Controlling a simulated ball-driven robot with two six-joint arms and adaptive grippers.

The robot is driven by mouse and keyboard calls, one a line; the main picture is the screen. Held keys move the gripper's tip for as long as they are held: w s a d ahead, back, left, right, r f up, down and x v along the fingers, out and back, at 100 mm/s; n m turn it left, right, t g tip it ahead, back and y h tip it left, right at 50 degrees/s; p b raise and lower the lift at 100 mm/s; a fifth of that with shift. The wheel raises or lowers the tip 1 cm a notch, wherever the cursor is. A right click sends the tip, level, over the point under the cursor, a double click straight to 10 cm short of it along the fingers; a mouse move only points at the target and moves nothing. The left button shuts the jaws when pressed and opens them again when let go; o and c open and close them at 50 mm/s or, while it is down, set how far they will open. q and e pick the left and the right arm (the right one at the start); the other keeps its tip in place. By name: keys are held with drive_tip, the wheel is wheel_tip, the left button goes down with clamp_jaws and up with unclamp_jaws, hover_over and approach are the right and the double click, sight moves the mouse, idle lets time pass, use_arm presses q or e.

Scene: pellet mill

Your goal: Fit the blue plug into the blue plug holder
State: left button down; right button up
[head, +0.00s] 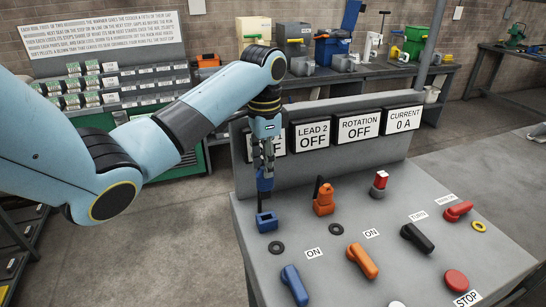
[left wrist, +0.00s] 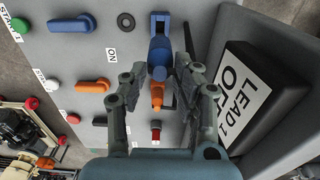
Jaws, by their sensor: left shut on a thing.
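The blue plug (head: 265,184) is held upright in my left gripper (head: 264,168), whose fingers close on its upper part. The blue plug holder (head: 267,222) stands on the grey console top, directly below the plug. My right gripper is not in view.
A blue lever (head: 294,285), an orange lever (head: 362,262) and a black lever (head: 417,237) lie in front. The display panel (head: 365,128) rises behind.

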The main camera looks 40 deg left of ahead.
sight(266, 183)
use_arm(q)
drive_tip(key=shift+w+f, duration=0.1)
drive_tip(key=shift+w, duration=0.05)
drive_tip(key=shift+f, duration=0.75)
drive_tip(key=shift+f+b, duration=0.35)
drive_tip(key=shift+f, duration=1.05)
drive_tip(key=shift+f+b, duration=0.45)
drive_tip(key=shift+f, duration=0.35)
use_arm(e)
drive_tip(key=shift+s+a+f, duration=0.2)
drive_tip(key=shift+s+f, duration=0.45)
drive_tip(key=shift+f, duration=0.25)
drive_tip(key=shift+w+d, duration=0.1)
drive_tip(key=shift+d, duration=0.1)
